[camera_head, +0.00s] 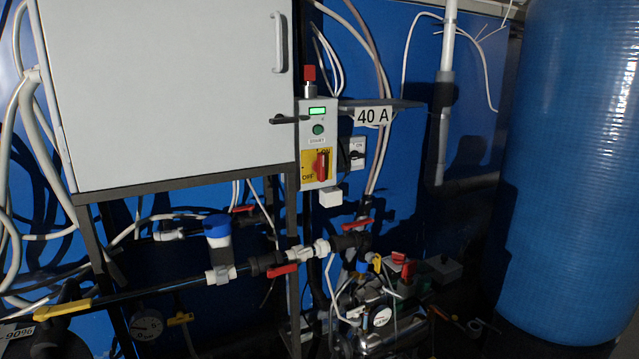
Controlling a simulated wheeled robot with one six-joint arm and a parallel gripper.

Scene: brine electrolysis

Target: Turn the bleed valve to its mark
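No valve in view carries a readable name, so I cannot tell for sure which is the bleed valve. A valve with a long yellow lever (62,310) is at the lower left, on a dark pipe. The lever points left and slightly down. A white label (17,332) beside it seems to read "90%" and is cut by the picture edge. Other valves have red levers: one on the lower pipe (283,270), one to its right (357,225) and one higher up (243,209). My gripper is not in view.
A grey cabinet (170,90) hangs above the pipes. Right of it are a switch box (318,145) with a red-and-yellow switch and a "40 A" sign (373,116). A pump (380,320) with hoses stands below. A large blue tank (570,180) fills the right side.

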